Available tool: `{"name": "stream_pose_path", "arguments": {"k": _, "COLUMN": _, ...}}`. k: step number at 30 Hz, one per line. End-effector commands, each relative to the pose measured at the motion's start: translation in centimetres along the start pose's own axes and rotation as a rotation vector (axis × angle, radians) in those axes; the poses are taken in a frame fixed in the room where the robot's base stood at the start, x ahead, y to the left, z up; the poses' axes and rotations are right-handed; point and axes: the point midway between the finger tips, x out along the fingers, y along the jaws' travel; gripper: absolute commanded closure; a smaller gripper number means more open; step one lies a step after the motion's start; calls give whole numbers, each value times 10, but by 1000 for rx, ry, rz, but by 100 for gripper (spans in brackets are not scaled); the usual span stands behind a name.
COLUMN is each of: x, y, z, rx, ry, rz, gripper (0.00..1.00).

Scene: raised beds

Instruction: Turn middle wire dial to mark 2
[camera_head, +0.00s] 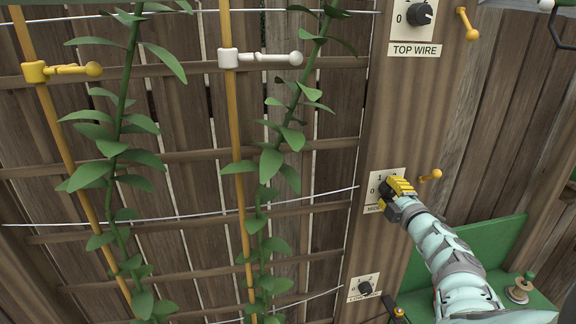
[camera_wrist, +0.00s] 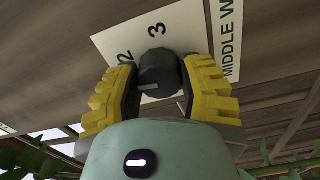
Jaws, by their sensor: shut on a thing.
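The middle wire dial is a dark round knob (camera_wrist: 160,76) on a white plate (camera_wrist: 108,42). In the wrist view the plate shows the numbers 2 and 3 and part of the words MIDDLE WIRE. My gripper (camera_wrist: 160,92) has its yellow fingers on both sides of the knob, shut on it. I cannot make out for sure which number the knob points to.
The top wire dial (camera_head: 420,14) is above on the same post (camera_head: 408,105), the lower wire dial (camera_head: 365,288) below. An orange peg (camera_head: 431,175) sticks out close to the right of my gripper. Plants climb canes at left. A green shelf (camera_head: 515,290) is at lower right.

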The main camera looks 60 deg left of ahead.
Motion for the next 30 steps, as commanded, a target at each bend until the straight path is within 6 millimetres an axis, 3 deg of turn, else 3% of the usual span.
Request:
{"name": "stream_pose_path", "arguments": {"k": 15, "x": 0, "y": 2, "z": -1, "rx": 384, "ry": 2, "rz": 1, "gripper": 95}}
{"name": "stream_pose_path", "arguments": {"k": 30, "x": 0, "y": 0, "z": -2, "rx": 481, "ry": 5, "rz": 0, "gripper": 95}}
